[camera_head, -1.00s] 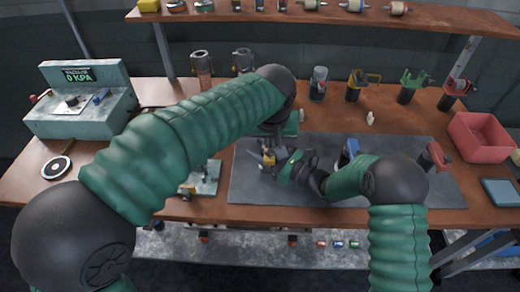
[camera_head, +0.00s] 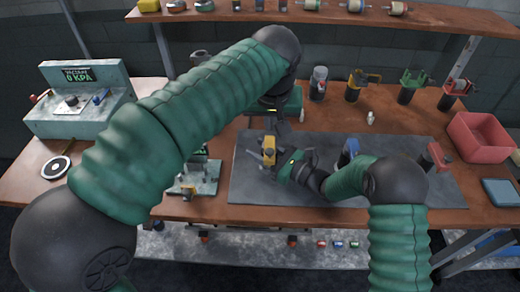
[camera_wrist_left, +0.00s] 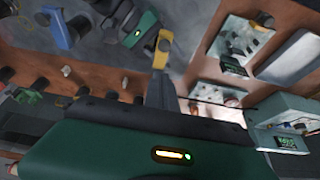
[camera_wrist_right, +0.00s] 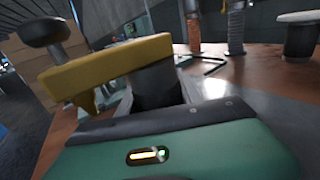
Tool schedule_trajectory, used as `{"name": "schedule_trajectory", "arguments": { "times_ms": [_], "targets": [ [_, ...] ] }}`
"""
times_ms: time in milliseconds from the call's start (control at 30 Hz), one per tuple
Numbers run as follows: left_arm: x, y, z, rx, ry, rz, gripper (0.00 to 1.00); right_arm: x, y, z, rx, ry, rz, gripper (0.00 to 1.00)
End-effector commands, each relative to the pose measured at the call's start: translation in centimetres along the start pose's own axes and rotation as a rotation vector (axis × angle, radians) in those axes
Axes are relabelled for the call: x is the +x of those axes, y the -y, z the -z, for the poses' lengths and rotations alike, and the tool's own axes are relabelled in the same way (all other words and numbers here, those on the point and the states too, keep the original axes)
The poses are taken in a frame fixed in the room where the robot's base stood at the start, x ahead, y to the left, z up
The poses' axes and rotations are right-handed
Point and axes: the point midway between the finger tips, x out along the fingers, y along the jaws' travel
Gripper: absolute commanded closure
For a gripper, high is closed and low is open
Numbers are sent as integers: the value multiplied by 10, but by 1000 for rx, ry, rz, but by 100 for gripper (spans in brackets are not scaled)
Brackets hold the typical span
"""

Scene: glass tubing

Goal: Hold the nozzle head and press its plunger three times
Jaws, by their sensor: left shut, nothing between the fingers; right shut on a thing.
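The yellow nozzle head (camera_head: 268,149) is held above the grey mat, left of its middle. My right gripper (camera_head: 277,162) is shut on it from the right. In the right wrist view the yellow body (camera_wrist_right: 110,68) lies across the dark fingers, with a dark round knob on a stem (camera_wrist_right: 48,32), seemingly the plunger, at its left end. My left gripper (camera_head: 270,124) is above and behind the nozzle head, shut and empty. In the left wrist view its fingers (camera_wrist_left: 160,82) point toward the nozzle head (camera_wrist_left: 163,46); whether they touch it I cannot tell.
The grey mat (camera_head: 400,180) covers the middle of the bench. A vacuum gauge box (camera_head: 78,105) stands at the left, a small fixture (camera_head: 198,180) left of the mat. A red bin (camera_head: 480,135) is at the right. Several bottles and nozzles stand along the back.

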Motion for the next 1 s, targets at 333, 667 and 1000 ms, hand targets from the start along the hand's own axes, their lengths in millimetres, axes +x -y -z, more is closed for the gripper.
{"name": "schedule_trajectory", "arguments": {
  "times_ms": [333,667,1000],
  "targets": [
    [-22,-1,1,0,-3,-2,100,0,0,0,0,0,0,100],
    [-101,-2,1,1,-2,-2,100,0,0,0,0,0,0,100],
    [-118,-1,1,1,2,1,100,0,0,0,0,0,0,100]
  ]
}}
